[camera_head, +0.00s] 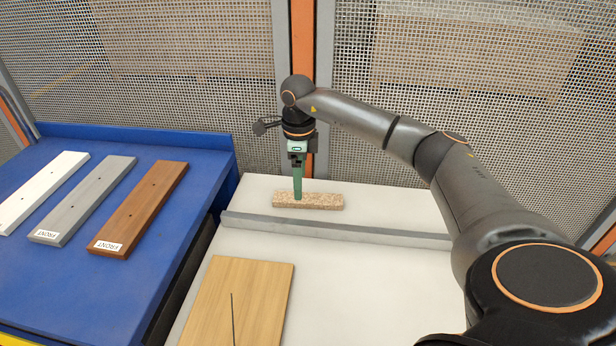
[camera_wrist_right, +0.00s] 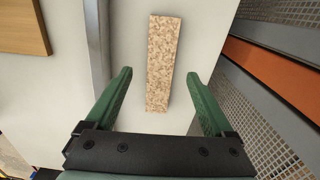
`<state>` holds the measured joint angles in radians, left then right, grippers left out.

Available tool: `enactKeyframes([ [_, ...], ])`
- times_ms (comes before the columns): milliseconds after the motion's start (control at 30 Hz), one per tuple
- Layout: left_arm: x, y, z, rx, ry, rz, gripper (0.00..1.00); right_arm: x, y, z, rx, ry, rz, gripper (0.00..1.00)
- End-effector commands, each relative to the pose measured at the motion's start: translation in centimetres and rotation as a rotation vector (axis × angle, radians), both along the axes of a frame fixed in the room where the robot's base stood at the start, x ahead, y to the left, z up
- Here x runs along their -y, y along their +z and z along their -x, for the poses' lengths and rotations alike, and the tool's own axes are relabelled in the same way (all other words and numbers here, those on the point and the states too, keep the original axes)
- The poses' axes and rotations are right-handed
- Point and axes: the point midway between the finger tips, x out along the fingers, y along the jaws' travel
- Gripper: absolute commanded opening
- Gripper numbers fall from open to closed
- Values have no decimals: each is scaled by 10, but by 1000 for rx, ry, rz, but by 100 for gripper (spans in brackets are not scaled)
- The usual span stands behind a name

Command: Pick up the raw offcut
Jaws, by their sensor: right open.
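The raw offcut (camera_head: 322,201) is a short speckled tan chipboard strip lying flat on the white table behind a grey rail. In the right wrist view the offcut (camera_wrist_right: 161,62) lies lengthwise ahead of the fingers. My right gripper (camera_head: 298,197) points down at the left part of the offcut in the head view. In the right wrist view its green fingers (camera_wrist_right: 160,76) are spread wide, one on each side of the offcut's near part, with gaps on both sides and nothing held. My left gripper is not in view.
The grey rail (camera_head: 330,229) runs across the white table (camera_head: 370,290) in front of the offcut. A wooden board (camera_head: 240,300) lies nearer. A blue table (camera_head: 110,215) at left carries white, grey and brown boards. Mesh fencing (camera_head: 460,60) with an orange post (camera_head: 303,40) stands close behind.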

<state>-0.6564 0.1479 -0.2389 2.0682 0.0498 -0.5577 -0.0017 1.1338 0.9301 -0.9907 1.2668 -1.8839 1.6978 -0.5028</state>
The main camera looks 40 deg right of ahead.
Motion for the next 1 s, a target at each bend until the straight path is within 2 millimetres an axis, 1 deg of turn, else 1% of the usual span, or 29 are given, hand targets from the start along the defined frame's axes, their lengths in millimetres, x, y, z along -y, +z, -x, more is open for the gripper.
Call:
enactKeyframes([
  [167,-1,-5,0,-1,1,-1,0,-3,-21,-3,-5,1,-1,88],
  [333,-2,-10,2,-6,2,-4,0,-4,-46,-5,-3,1,0,88],
  [433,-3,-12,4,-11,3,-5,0,-4,-51,-5,-1,1,0,88],
  [600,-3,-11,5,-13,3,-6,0,-4,-51,-5,-1,1,1,88],
  [667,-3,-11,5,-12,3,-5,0,-4,-51,-5,-1,1,1,82],
  [1000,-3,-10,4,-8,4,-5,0,-4,-50,-5,0,1,0,44],
])
